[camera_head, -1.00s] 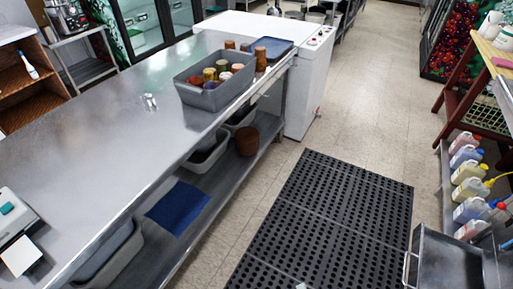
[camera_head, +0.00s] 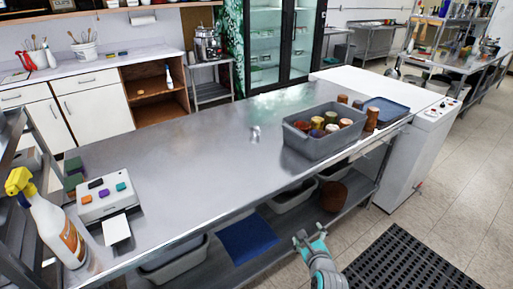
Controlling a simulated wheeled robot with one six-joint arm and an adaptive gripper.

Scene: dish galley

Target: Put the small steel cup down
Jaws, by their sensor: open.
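The small steel cup (camera_head: 255,133) is a tiny shiny shape on the bare middle of the steel counter (camera_head: 205,165), left of the grey bin. Its reflections blend with the counter, so I cannot tell if it is upright or tilted. My gripper (camera_head: 309,238) is at the lower middle of the view, in front of the counter's front edge. Its fingers are apart and nothing shows between them. It is well apart from the cup.
A grey bin (camera_head: 316,146) of coloured cups, brown tumblers (camera_head: 371,119) and a blue tray (camera_head: 388,110) crowd the counter's right end. A spray bottle (camera_head: 58,232) and a box with coloured buttons (camera_head: 107,196) are at left. A black mat (camera_head: 405,262) covers the floor.

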